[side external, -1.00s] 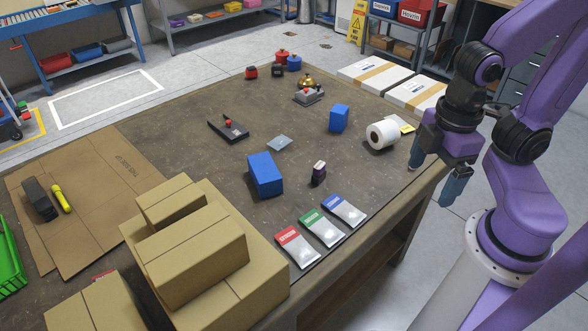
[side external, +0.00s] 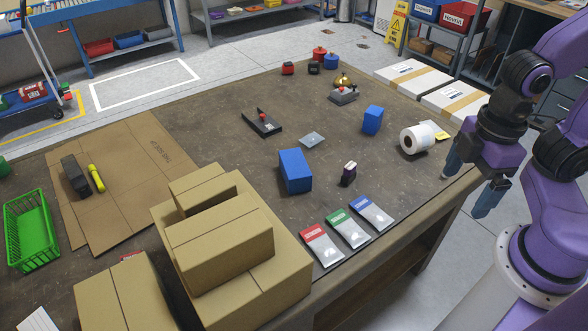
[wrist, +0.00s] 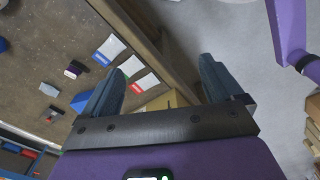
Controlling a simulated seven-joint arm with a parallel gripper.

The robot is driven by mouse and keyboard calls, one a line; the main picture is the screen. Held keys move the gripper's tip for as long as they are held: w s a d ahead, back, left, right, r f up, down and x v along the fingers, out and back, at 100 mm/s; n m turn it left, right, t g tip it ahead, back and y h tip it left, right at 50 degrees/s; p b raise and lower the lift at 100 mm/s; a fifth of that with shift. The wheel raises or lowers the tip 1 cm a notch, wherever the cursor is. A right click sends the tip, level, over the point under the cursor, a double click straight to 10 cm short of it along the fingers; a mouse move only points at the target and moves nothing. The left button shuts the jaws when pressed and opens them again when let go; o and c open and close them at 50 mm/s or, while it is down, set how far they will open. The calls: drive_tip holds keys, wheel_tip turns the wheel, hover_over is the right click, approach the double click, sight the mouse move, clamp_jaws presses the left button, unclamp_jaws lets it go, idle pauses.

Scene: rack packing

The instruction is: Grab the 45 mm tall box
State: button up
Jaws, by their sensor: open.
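Two plain blue boxes stand on the brown table. The larger blue box (side external: 295,172) is near the middle, and the smaller blue box (side external: 372,120) is farther back to the right. I cannot tell which is 45 mm tall. In the wrist view a blue box (wrist: 82,101) shows partly behind the left finger, and part of another blue thing (wrist: 3,44) is at the left edge. My gripper (side external: 470,181) is open and empty, beyond the table's right edge and apart from both boxes. Its spread fingers also show in the wrist view (wrist: 160,85).
Three packets (side external: 347,228) lie near the front edge. A white roll (side external: 416,139) is near the smaller box, on my gripper's side. Cardboard boxes (side external: 220,245) fill the front left. Bare table lies between the blue boxes.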

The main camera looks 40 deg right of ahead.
drive_tip(key=shift+o, duration=0.7)
drive_tip(key=w+f+n+t+h, duration=0.2)
drive_tip(key=w+f+n+h, duration=0.25)
drive_tip(key=w, duration=0.45)
drive_tip(key=n+t, duration=1.1)
drive_tip(key=n, duration=0.4)
approach(296, 166)
drive_tip(key=shift+h, duration=0.25)
drive_tip(key=x, duration=0.4)
drive_tip(key=shift+w+f, duration=0.3)
drive_tip(key=shift+f, duration=0.15)
drive_tip(key=shift+r+x, duration=0.2)
drive_tip(key=shift+x, duration=2.45)
